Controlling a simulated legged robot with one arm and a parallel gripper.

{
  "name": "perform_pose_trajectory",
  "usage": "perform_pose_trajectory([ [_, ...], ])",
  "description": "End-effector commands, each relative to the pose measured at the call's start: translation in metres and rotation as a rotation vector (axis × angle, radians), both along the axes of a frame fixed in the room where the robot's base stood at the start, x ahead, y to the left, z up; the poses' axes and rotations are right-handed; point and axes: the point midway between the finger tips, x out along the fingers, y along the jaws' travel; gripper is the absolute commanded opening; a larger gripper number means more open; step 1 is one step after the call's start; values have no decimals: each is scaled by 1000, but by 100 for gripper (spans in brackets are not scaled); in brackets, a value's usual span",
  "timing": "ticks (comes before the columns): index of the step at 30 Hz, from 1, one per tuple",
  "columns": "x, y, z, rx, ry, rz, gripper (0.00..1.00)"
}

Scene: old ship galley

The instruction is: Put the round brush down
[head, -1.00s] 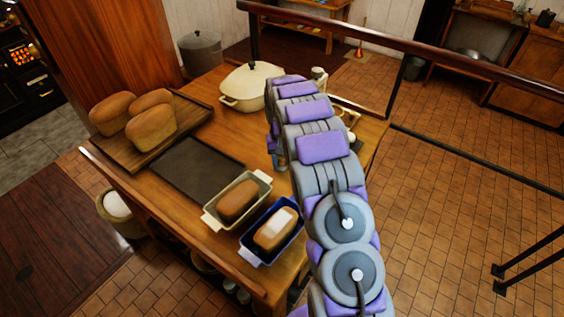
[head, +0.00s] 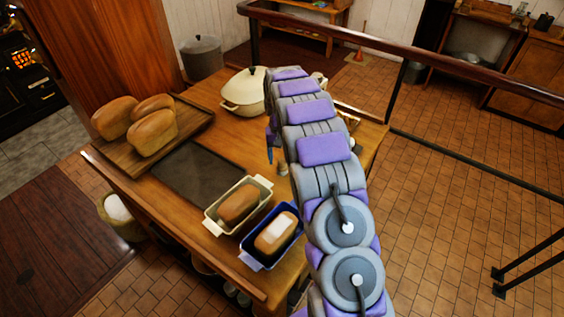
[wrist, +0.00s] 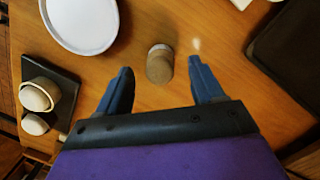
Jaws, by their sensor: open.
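The round brush (wrist: 160,66) looks like a short tan cylinder with a paler band at its far end. It stands on the wooden table (wrist: 215,22), just beyond and between my fingertips in the wrist view, apparently clear of both. In the head view a small upright piece that looks like it (head: 283,169) shows on the table beside my arm. My gripper (wrist: 160,75) is open, with its two blue fingers spread and nothing between them. In the head view my arm hides most of the gripper.
A dark flat tray (head: 195,178) lies left of the brush. Two loaf dishes (head: 212,226) (head: 247,259) stand in front. A bread board (head: 190,133) and a cream pot (head: 243,104) are farther back. A dark stand with pale rounded items (wrist: 66,90) is left in the wrist view.

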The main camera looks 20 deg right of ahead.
Motion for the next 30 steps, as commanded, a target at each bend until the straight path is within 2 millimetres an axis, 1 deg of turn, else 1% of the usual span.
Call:
perform_pose_trajectory([
  [1, 3, 0, 14, -1, -3, 1, 67],
  [3, 6, 0, 30, -1, -7, 1, 67],
  [6, 7, -1, 49, -1, -4, 0, 67],
  [9, 10, -2, 63, -1, -4, -1, 67],
  [12, 11, -2, 70, -1, -4, -1, 67],
  [17, 8, -1, 75, -1, -2, 0, 67],
  [20, -1, 4, 85, -3, 0, 7, 67],
  [23, -19, 13, 107, -7, -2, 17, 67],
  [28, -63, 32, 144, -11, 3, 39, 67],
  [29, -71, 36, 149, -11, 5, 43, 67],
  [30, -83, 40, 156, -12, 7, 48, 67],
])
